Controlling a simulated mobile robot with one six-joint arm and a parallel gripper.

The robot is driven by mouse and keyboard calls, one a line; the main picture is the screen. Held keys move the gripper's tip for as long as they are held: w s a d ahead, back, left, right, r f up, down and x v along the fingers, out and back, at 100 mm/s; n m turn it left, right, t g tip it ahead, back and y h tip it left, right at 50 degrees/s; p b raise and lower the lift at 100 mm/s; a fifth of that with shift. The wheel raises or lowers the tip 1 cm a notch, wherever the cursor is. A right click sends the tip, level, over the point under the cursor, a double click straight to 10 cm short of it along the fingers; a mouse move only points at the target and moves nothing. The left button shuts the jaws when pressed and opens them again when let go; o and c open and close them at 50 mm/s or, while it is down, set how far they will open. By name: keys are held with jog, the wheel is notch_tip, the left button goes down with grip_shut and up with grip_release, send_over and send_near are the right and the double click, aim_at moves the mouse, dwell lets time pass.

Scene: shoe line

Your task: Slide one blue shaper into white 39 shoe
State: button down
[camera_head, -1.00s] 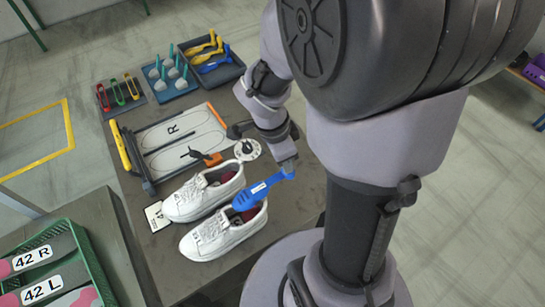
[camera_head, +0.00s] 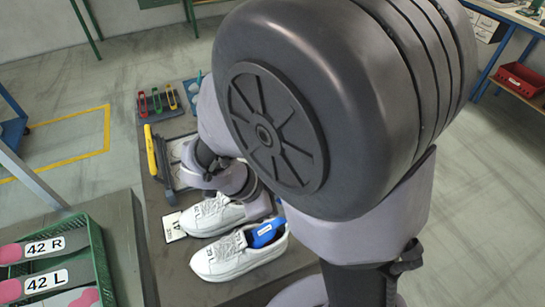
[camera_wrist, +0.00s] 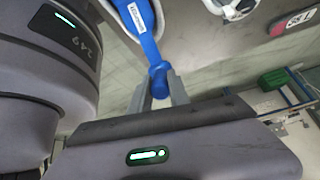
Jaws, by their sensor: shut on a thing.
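Two white shoes stand side by side on the dark table, a far one (camera_head: 212,213) and a near one (camera_head: 230,258). In the head view my arm hides the gripper and the handle.
A green crate (camera_head: 98,262) with pieces marked 42 R and 42 L stands at the left. A white card (camera_head: 171,230) lies beside the far shoe. Red, green and yellow pieces sit in a holder (camera_head: 165,112) at the back. My arm covers the table's right side.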

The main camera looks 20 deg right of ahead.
aim_at(273, 225)
jog(key=a+f, duration=0.1)
jog(key=a, duration=0.2)
jog(key=shift+f+y+p, duration=0.3)
jog(key=shift+f, duration=0.05)
jog(key=shift+w+a+f+b, duration=0.1)
jog(key=shift+a+f+b, duration=0.35)
jog(key=shift+f+b, duration=0.35)
jog(key=shift+f+y+b, duration=0.35)
jog(key=shift+y+b, duration=0.05)
jog(key=f+y+b, duration=0.1)
jog(key=d+f+y+b, duration=0.1)
jog(key=f+b, duration=0.1)
jog(key=shift+d+f+y, duration=0.15)
jog(key=shift+f+y, duration=0.1)
jog(key=shift+y, duration=0.15)
jog(key=shift+s+f+y, duration=0.3)
jog(key=shift+s+f, duration=0.05)
jog(key=shift+w+d+f, duration=0.15)
jog(key=shift+w, duration=0.05)
